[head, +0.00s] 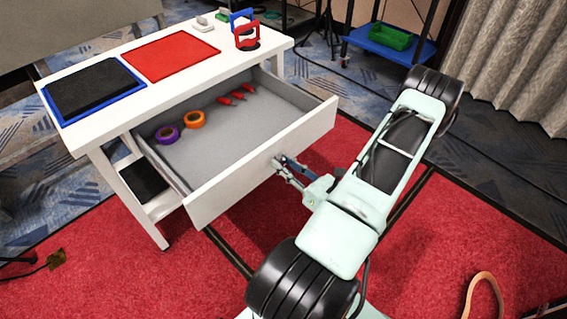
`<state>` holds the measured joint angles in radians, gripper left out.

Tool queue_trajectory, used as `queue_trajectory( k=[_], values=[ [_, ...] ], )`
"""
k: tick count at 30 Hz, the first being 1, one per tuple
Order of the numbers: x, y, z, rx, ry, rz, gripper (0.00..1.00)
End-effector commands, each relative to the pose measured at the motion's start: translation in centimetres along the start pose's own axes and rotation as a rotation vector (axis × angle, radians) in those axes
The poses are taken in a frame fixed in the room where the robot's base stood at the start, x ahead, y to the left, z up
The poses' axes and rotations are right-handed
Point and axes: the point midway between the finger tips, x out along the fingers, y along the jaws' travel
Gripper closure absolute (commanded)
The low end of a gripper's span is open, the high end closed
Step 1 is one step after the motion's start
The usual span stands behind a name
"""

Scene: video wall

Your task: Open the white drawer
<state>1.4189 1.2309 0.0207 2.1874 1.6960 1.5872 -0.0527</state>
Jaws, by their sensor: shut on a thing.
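The white drawer (240,173) is pulled well out from the white table (196,72). Inside it lie an orange tape roll (194,119), a purple tape roll (167,135) and several red-handled tools (231,98) on the grey bottom. My gripper (281,164) is at the drawer's front face, right of its middle, shut on the drawer's handle. The handle itself is mostly hidden by the fingers.
On the tabletop are a red mat (170,55), a blue-edged tray with a black inset (93,90) and red and blue upright holders (245,30). A blue shelf with a green bin (390,37) stands at the back right. Red carpet (440,235) lies open at the right.

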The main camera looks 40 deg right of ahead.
Motion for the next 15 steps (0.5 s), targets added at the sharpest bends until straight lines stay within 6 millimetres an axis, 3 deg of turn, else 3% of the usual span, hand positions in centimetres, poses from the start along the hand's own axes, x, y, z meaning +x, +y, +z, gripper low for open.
queue_trajectory(
  k=[1,2,6,15],
  values=[
    [0.00,0.09,-0.15,0.001,0.004,0.002,1.00],
    [0.01,0.09,-0.15,0.001,0.004,0.002,0.76],
    [0.02,0.06,-0.12,0.001,0.003,0.001,0.60],
    [-0.05,0.00,-0.06,0.000,0.002,0.000,0.58]
  ],
)
